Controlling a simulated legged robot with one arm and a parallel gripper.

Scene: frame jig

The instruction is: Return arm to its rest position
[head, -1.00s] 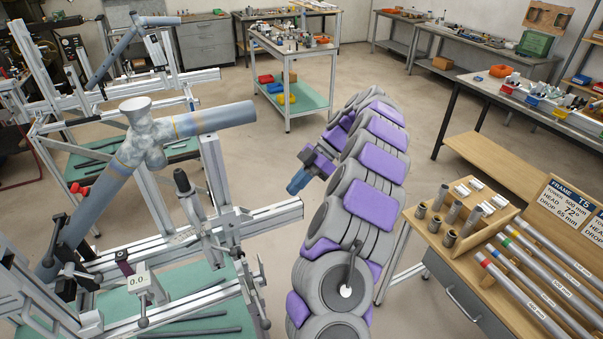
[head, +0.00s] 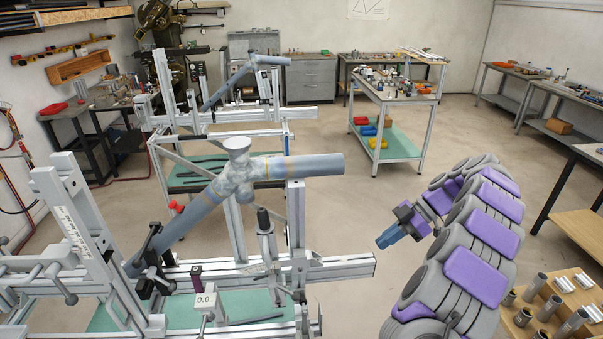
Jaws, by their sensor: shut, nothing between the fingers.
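My arm, a curved chain of grey segments with purple pads, rises at the right of the head view. My gripper (head: 388,239) is at its end, pointing left and down, a blue-grey tip held in the air over the floor. Its fingers are shut and nothing shows between them. It is to the right of the near frame jig (head: 345,268), apart from the end of the jig's rail. The jig holds grey-blue tubes (head: 305,165) joined at a mottled grey lug (head: 240,175).
A wheeled cart (head: 385,95) with red, blue and yellow bins stands behind. A second jig (head: 220,117) stands at the back left. A wooden rack of short tubes (head: 555,300) is at the lower right, near my arm. Open floor (head: 390,195) lies between jig and cart.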

